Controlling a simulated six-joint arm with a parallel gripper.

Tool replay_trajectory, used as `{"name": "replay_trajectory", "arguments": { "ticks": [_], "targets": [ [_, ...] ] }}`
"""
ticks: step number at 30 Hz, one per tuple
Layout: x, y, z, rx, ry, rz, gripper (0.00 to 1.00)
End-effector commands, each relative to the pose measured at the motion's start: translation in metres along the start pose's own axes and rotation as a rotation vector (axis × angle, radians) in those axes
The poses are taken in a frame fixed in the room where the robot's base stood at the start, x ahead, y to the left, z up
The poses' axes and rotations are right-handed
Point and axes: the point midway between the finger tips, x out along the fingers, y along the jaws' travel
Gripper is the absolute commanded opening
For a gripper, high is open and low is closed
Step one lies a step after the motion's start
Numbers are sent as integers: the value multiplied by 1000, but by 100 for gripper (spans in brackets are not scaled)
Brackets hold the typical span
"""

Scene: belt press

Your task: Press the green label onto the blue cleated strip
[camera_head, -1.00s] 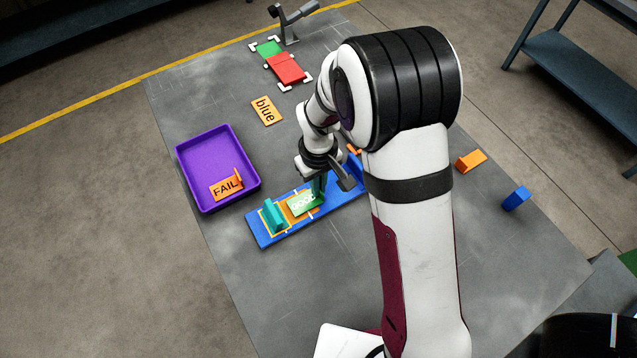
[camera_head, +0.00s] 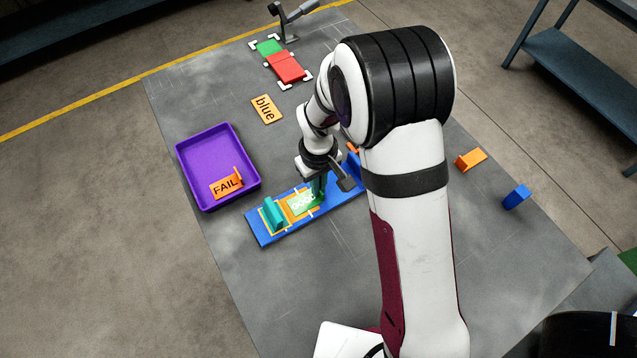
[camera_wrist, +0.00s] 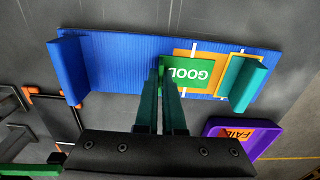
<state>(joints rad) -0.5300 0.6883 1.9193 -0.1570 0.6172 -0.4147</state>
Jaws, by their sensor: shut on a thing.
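The blue strip lies on the grey table and shows in the wrist view (camera_wrist: 120,70). It has a teal cleat (camera_head: 273,215) at one end and a blue cleat (camera_wrist: 68,72) at the other. My gripper (camera_head: 319,187) is shut on the label's edge, its green fingers seen in the wrist view (camera_wrist: 165,68). I cannot tell whether the label's underside touches the strip.
A purple tray (camera_head: 250,157) holding an orange FAIL tag (camera_head: 226,187) stands left of the strip. An orange "blue" card (camera_head: 266,110) lies behind. Red (camera_head: 286,67) and green (camera_head: 268,47) pieces lie at the back. Orange (camera_head: 470,160) and blue (camera_head: 517,197) pieces lie right.

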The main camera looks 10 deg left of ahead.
Motion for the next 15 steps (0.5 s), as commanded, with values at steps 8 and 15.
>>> {"name": "replay_trajectory", "arguments": {
  "ticks": [8,15],
  "targets": [
    [0,0,0,0,0,0,41],
    [0,0,0,0,0,0,41]
  ]
}}
